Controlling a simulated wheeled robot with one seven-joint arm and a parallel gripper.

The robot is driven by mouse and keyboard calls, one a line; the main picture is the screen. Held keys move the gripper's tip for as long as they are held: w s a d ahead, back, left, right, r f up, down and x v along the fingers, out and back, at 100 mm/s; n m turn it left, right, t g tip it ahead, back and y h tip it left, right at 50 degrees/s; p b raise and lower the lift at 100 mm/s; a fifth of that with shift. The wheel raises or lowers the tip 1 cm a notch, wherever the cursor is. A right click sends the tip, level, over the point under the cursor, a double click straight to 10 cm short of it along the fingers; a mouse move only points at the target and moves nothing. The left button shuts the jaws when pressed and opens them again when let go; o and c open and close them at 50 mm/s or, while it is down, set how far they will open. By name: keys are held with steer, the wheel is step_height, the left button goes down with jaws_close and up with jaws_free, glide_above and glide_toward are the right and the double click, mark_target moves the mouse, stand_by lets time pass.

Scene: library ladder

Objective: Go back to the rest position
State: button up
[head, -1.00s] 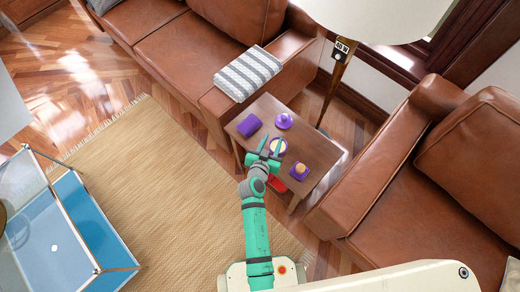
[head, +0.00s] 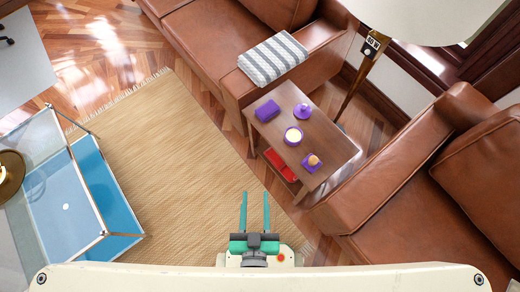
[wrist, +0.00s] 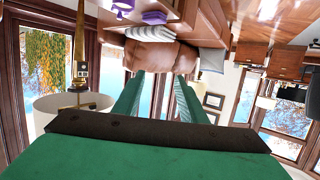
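My gripper (head: 255,212) is folded in close to my base at the bottom of the head view, over the rug. Its two green fingers are spread apart with nothing between them. The fingers also show in the wrist view (wrist: 158,100), apart and empty, with the room upside down behind them. The gripper is clear of the wooden side table (head: 330,150), which stands up and to its right.
On the side table are a purple block (head: 267,111), a purple lidded item (head: 302,112), a round purple-and-cream item (head: 293,136) and a purple piece with an orange top (head: 312,162). Leather sofas (head: 400,190) flank it. A glass table (head: 110,240) stands left. The rug (head: 170,160) is clear.

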steer(key=r, duration=0.1)
steer(key=s+r, duration=0.2)
steer(key=shift+r, duration=0.4)
